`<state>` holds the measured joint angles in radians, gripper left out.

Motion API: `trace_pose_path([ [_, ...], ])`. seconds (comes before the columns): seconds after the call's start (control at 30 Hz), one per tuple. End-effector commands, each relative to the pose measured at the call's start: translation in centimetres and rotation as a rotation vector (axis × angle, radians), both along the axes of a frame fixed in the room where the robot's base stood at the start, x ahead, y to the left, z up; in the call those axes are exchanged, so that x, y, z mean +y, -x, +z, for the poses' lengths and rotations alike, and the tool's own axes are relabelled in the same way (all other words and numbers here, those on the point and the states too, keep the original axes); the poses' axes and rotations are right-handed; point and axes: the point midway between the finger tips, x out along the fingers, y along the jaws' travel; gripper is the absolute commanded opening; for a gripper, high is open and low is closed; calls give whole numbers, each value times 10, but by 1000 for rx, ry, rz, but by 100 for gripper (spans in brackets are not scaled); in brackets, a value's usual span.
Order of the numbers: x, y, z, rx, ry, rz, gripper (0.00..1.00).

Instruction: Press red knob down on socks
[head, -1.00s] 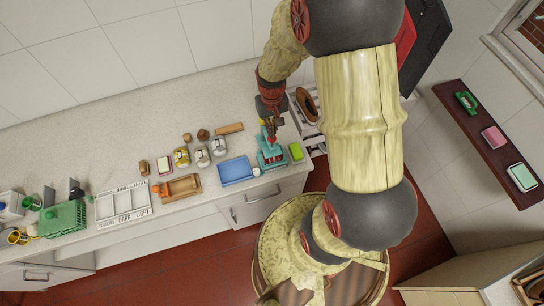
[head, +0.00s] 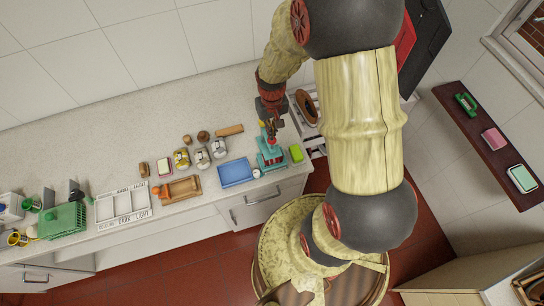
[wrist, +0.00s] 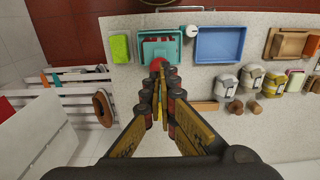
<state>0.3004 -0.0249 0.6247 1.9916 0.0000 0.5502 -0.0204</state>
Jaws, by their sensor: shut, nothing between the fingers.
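A teal frame with a teal tray-like base (head: 270,158) stands near the counter's right front edge. In the wrist view the teal tray (wrist: 182,35) holds a red-and-teal part. A round red knob (wrist: 157,64) shows at the tips of my gripper (wrist: 165,72). My gripper (head: 271,132) is shut and empty, over the back of the teal frame in the head view. I cannot tell whether the fingertips touch the knob.
A blue tray (head: 236,172) lies left of the teal frame. A green block (head: 296,153) sits close on its right, and a small white round item (head: 256,172) in front. Several jars and a white compartment tray (head: 122,205) stand further left.

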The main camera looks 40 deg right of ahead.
Motion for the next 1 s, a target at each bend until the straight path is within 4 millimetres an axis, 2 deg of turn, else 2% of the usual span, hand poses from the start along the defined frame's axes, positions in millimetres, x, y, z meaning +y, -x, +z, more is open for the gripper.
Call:
trace_pose_path([
  [0.37, 0, 0, -1, 0, 0, 0, 0],
  [1.0, 0, 0, -17, 0, 0, 0, 0],
])
